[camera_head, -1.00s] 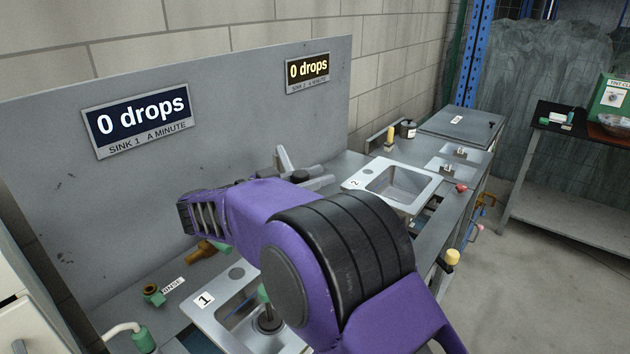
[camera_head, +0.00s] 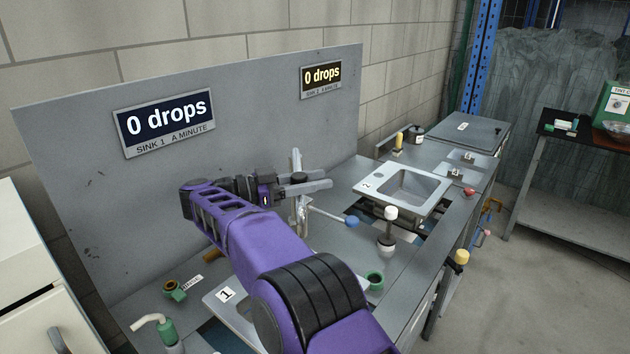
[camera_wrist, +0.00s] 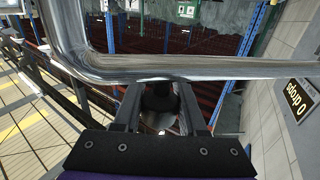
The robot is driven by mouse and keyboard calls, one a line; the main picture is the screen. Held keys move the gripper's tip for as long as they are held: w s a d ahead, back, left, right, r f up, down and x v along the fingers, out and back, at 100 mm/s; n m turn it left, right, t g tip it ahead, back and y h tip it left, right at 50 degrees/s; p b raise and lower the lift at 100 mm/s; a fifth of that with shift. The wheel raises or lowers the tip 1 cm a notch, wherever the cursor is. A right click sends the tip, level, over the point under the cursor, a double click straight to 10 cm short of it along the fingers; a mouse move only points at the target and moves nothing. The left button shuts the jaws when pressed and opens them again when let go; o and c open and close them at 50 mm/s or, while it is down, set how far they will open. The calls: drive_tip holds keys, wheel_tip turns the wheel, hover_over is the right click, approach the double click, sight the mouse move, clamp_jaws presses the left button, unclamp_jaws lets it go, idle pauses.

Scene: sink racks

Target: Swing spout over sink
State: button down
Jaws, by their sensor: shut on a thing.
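The spout is a chrome bent pipe (camera_wrist: 215,68) that crosses the wrist view close up, with its bend at the upper left. My gripper (camera_head: 308,184) is at the faucet, in front of the grey back panel. It is shut on the spout; its fingers (camera_wrist: 164,106) meet the pipe in the wrist view. An upright part of the faucet (camera_head: 296,164) rises by the fingers in the head view. Sink 1 (camera_head: 226,297) is largely hidden behind my purple arm. Sink 2 (camera_head: 436,190), a square steel basin, lies to the right of my gripper.
A blue-tipped lever (camera_head: 351,221) and a white-topped post (camera_head: 390,214) stand right of my gripper. A green-based curved nozzle (camera_head: 158,327) and a green ring fitting (camera_head: 174,290) are at the lower left. The back panel (camera_head: 240,130) is close behind.

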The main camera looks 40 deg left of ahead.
drive_tip(key=shift+s+a, duration=0.1)
drive_tip(key=shift+c, duration=2.3)
unclamp_jaws()
drive_tip(key=shift+r, duration=0.1)
wheel_tip(320, 180, up, 10)
